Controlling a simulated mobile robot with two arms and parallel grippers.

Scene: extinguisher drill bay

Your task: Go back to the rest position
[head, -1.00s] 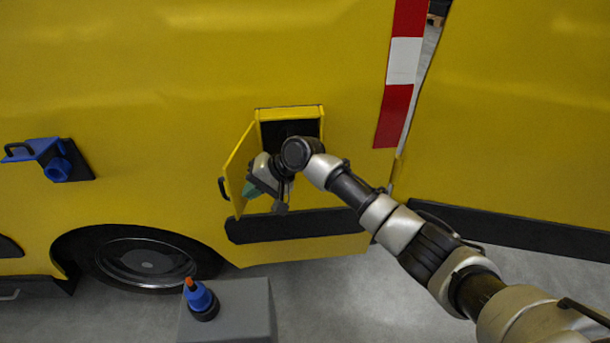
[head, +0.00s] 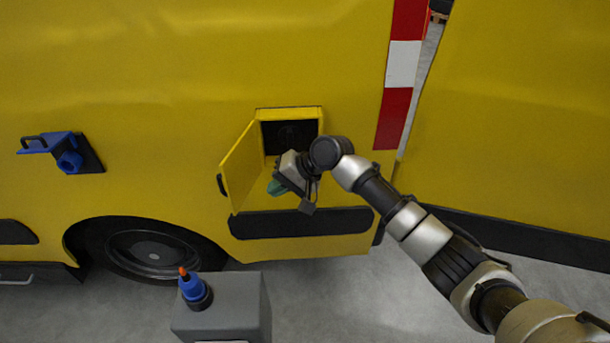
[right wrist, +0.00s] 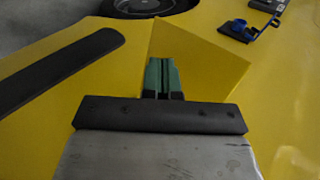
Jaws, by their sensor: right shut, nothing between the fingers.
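My right gripper (head: 274,188) is shut and empty, with green fingertips. In the head view it is in front of the open yellow hatch door (head: 241,165), just below the dark compartment opening (head: 290,138). In the right wrist view the two green fingers (right wrist: 161,74) lie together with nothing between them. The door panel (right wrist: 198,62) is behind them there; I cannot tell how wide the gap is. My left gripper is in neither view.
A grey box (head: 222,305) with a blue orange-tipped piece (head: 193,288) stands on the floor at lower left. A blue fitting (head: 68,158) sits on the yellow vehicle wall (head: 180,60). Another yellow panel (head: 520,130) stands at right.

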